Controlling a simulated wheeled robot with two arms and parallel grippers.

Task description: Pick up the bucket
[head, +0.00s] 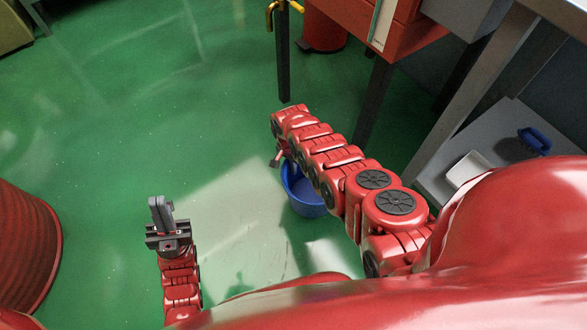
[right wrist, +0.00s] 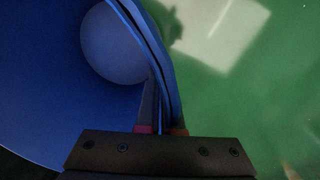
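The blue bucket (head: 306,196) stands on the green floor below my right arm, which hides part of it. In the right wrist view the bucket (right wrist: 45,85) fills the left side, with its paler round bottom visible inside. My right gripper (right wrist: 160,105) is at the bucket's rim, one finger inside and one outside, close together with the wall between them. In the head view the right gripper is mostly hidden by its arm. My left gripper (head: 161,212) is away to the left of the bucket, empty, its fingers close together with no clear gap.
A grey shelf (head: 500,135) is at the right. A red ribbed drum (head: 25,250) stands at the left edge. The floor between is clear.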

